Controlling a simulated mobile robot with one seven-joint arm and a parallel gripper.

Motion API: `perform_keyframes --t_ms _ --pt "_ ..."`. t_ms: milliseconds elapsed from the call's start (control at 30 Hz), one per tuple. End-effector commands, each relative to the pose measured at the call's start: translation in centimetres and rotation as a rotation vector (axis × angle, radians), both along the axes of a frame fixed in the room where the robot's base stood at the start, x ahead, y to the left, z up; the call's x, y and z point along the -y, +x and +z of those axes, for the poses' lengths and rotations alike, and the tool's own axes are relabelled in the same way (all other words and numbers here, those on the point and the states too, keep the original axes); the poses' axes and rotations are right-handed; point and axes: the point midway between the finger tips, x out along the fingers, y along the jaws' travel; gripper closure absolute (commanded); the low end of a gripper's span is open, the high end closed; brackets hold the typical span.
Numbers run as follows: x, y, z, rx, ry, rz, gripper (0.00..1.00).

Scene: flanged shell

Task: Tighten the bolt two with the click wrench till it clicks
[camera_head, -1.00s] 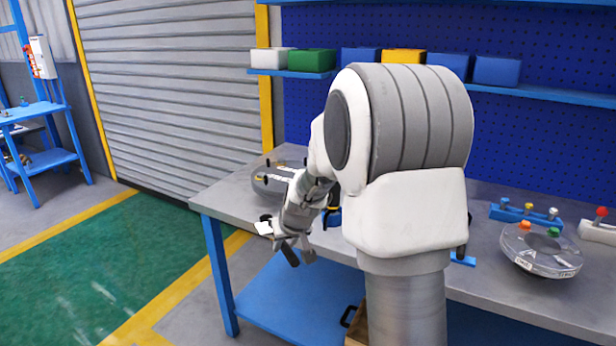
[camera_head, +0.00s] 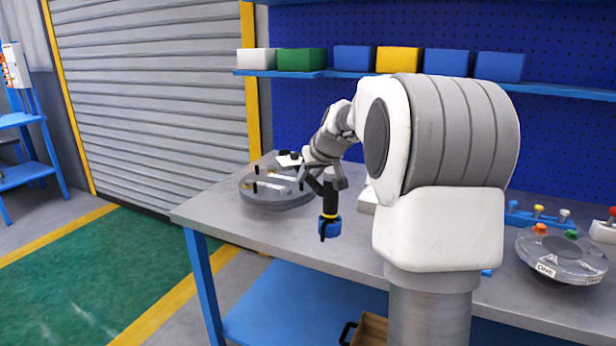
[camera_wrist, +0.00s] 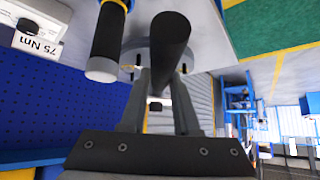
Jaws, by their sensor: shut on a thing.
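My gripper (camera_head: 318,184) is shut on a black bar-like handle (camera_wrist: 170,40), apparently the click wrench, seen end-on between the fingers in the wrist view. The tool's head is hidden. In the head view my gripper is above the table near its front left part, right of a grey round flanged shell (camera_head: 262,197) with dark upright pins. Beside the held handle is another black handle (camera_wrist: 107,42) with a pale end, yellow ring and blue base; it also shows in the head view (camera_head: 330,206). I cannot tell which bolt is bolt two.
A second round piece (camera_head: 545,268), labelled ONE, with orange and green knobs, stands right on the grey table (camera_head: 240,232). Behind it is a blue rack (camera_head: 520,219). A "75 Nm" label (camera_wrist: 38,45) shows in the wrist view. Boxes line the shelf (camera_head: 560,89).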

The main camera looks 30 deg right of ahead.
Motion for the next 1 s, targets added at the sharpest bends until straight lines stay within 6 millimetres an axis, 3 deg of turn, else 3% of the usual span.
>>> perform_keyframes --t_ms 233,800,1000 --pt "0.0 0.0 -0.1 0.012 -0.024 0.005 1.0" --pt "0.0 0.0 -5.5 0.01 -0.021 0.004 1.0" --pt "0.0 0.0 -4.9 0.011 -0.022 0.005 1.0"
